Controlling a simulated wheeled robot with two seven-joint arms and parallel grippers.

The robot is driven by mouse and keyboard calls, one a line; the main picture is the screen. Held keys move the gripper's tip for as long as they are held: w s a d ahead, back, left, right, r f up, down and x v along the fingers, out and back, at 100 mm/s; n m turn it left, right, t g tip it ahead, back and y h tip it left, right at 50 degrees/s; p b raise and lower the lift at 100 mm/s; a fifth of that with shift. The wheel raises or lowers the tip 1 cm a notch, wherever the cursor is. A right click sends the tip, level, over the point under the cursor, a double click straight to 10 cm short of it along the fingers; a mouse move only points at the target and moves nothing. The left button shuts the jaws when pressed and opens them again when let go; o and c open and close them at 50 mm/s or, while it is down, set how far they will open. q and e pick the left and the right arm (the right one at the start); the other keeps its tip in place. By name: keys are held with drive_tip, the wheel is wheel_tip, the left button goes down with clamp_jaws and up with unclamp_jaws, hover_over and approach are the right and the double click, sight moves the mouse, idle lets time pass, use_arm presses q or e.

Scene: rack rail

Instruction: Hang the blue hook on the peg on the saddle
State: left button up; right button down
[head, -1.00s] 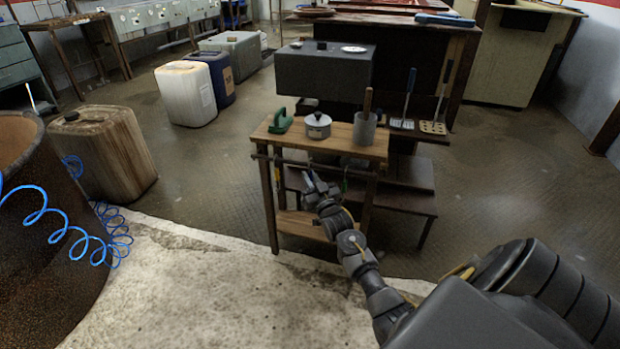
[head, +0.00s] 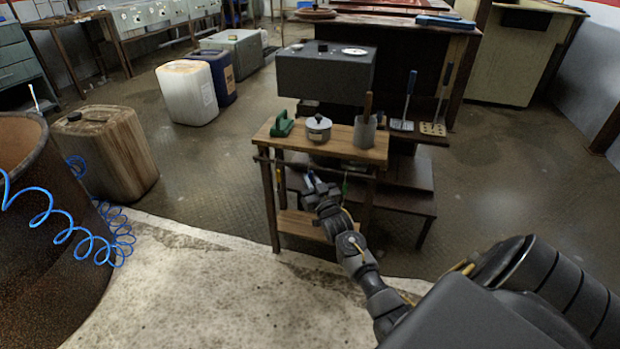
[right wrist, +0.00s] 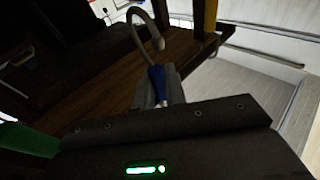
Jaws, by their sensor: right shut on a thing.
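The blue hook (right wrist: 156,76) has a blue handle and a curved grey end in the right wrist view. My right gripper (right wrist: 160,92) is shut on its handle, with the curved end pointing up and away. In the head view, my right gripper (head: 312,184) is just in front of the small wooden table, by the rail (head: 318,169) along its front edge. The hook shows there only as a small blue patch (head: 311,178). I cannot make out the peg or the saddle, nor whether the hook touches anything. My left gripper is not in view.
Small green items hang near the rail.

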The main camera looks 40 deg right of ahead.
drive_tip(key=s+a+p, duration=0.4)
drive_tip(key=a, duration=0.1)
drive_tip(key=shift+a, duration=0.35)
idle(0.5)
idle(0.6)
